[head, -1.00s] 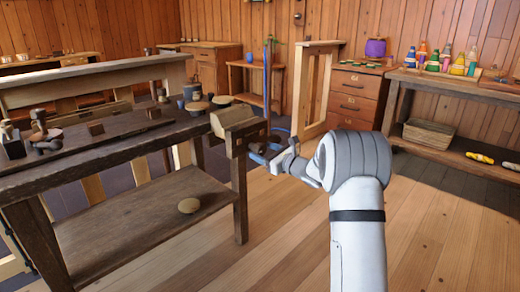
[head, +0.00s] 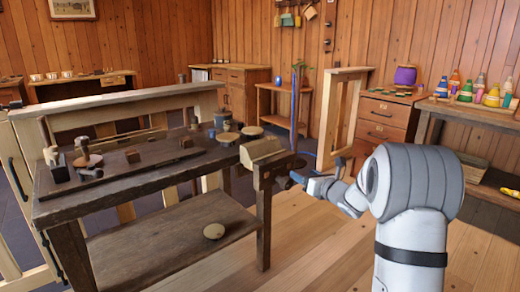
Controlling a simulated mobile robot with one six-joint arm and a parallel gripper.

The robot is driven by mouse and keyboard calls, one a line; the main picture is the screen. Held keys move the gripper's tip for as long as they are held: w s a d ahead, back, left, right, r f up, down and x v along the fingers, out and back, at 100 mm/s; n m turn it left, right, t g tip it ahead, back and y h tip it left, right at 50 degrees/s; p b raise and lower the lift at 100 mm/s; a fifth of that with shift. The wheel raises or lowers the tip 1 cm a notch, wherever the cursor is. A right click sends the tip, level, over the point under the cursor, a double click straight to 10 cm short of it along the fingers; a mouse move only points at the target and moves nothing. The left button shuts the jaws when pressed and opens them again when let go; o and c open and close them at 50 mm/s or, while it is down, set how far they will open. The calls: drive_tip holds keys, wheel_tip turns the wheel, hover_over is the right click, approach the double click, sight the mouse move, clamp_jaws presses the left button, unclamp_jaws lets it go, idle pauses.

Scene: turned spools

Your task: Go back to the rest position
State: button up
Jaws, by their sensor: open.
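My gripper (head: 298,178) shows in the head view just right of the wooden vise block at the workbench's right end. Its blue fingers are apart and I see nothing between them. My white and grey arm reaches up from the lower right and hides part of the floor and drawer unit behind it. The dark workbench (head: 120,190) fills the left; the vise block (head: 262,152) is on its right end. I cannot tell whether the gripper touches the vise.
Jars (head: 223,120) and round pieces stand at the bench's right end. A wooden frame (head: 342,110) stands behind my gripper. A side table (head: 480,118) with coloured spools is at the right. Floor (head: 320,255) is open before my arm.

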drive_tip(key=s+d+r+m+g+h+p, duration=0.15)
drive_tip(key=s+r+m+h+p, duration=0.25)
drive_tip(key=s+r+m+p, duration=0.5)
drive_tip(key=s+r+m+g+h+p, duration=0.2)
drive_tip(key=s+r+m+h+p, duration=0.4)
drive_tip(key=r+m, duration=0.55)
drive_tip(key=s+a+r+m+g+y+p, duration=0.1)
drive_tip(key=s+a+r+m+g+p, duration=0.1)
drive_tip(key=s+m+p, duration=0.3)
drive_tip(key=s+a+r+m+g+y+p, duration=0.1)
drive_tip(key=s+m+p, duration=0.5)
drive_tip(key=s, duration=0.7)
drive_tip(key=s+a+r+m+g+y+p, duration=0.1)
drive_tip(key=s+a+r+m+g+p, duration=0.2)
drive_tip(key=s, duration=0.7)
wheel_tip(320, 180, up, 3)
drive_tip(key=m+g+p, duration=0.2)
drive_tip(key=m+g, duration=0.1)
drive_tip(key=m, duration=0.1)
drive_tip(key=shift+a+f, duration=0.2)
drive_tip(key=shift+a, duration=0.15)
